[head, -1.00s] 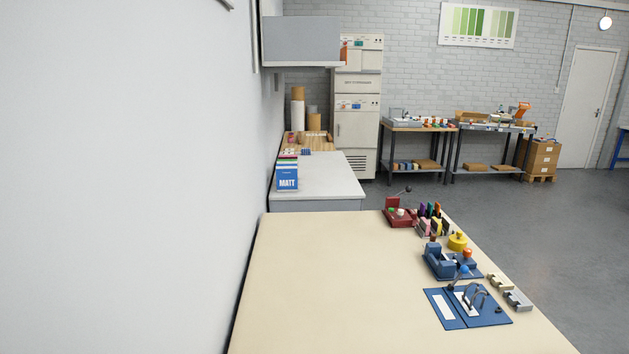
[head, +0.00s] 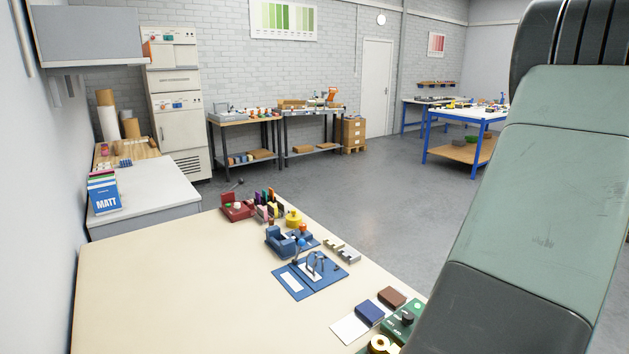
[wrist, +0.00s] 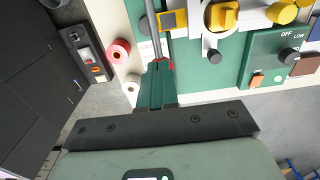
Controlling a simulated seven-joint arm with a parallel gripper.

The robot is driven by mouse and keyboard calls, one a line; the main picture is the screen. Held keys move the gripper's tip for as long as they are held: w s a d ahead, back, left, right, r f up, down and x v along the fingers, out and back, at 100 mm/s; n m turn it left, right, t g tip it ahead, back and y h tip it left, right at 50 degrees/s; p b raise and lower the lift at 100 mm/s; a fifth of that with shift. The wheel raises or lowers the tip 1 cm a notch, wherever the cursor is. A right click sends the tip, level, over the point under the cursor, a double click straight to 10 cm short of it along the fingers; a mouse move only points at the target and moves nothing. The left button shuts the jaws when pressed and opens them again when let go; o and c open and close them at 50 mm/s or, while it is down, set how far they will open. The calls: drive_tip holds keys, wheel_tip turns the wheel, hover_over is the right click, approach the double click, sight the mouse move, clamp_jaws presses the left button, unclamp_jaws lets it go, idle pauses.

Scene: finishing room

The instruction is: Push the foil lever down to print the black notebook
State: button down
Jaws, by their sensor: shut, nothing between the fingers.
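In the wrist view my gripper (wrist: 158,68) is shut, with its green fingers together and nothing between them. A grey rod (wrist: 152,22) runs up from the fingertips; it may be the foil lever, and I cannot tell whether the fingers touch it. The green foil press (wrist: 212,84) lies beyond the fingers, with yellow parts (wrist: 222,16) on it. Its dark-green control box (wrist: 270,58) also shows in the head view (head: 405,322). I cannot make out the black notebook. In the head view my arm fills the right side and my gripper is out of frame.
A blue block (head: 369,312) and a brown block (head: 392,297) lie near the control box. Blue jigs (head: 295,283) and a dark-red tool (head: 236,208) stand farther along the beige table (head: 170,290), whose left part is clear. Pink (wrist: 119,52) and white rolls (wrist: 131,88) stand left of my fingers.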

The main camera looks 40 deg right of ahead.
wheel_tip(320, 180, up, 7)
idle(0.8)
drive_tip(key=shift+a+r, duration=0.1)
drive_tip(key=shift+r, duration=0.1)
drive_tip(key=shift+r, duration=1.9)
drive_tip(key=w+a+r+n+h, duration=0.1)
drive_tip(key=w+a+r+n, duration=0.2)
drive_tip(key=w+a+n, duration=0.4)
drive_tip(key=w+a+r+n+t+h, duration=0.1)
drive_tip(key=w+a+r+n, duration=0.25)
drive_tip(key=w, duration=0.45)
drive_tip(key=w+a+r+n, duration=0.4)
drive_tip(key=w+a, duration=0.3)
drive_tip(key=w, duration=0.1)
drive_tip(key=w+a+r+n+t+h, duration=0.1)
drive_tip(key=w+a+r+n, duration=0.2)
drive_tip(key=a+n, duration=0.35)
drive_tip(key=s+a+r+m+t+y, duration=0.1)
drive_tip(key=s+a+r, duration=0.1)
drive_tip(key=s+a, duration=0.2)
drive_tip(key=s+a+r+m+t+y, duration=0.1)
drive_tip(key=s+a, duration=0.4)
drive_tip(key=a, duration=0.5)
drive_tip(key=shift+a+r+m+t+y, duration=0.3)
drive_tip(key=shift+r+t+y, duration=0.2)
drive_tip(key=shift+r+t, duration=0.3)
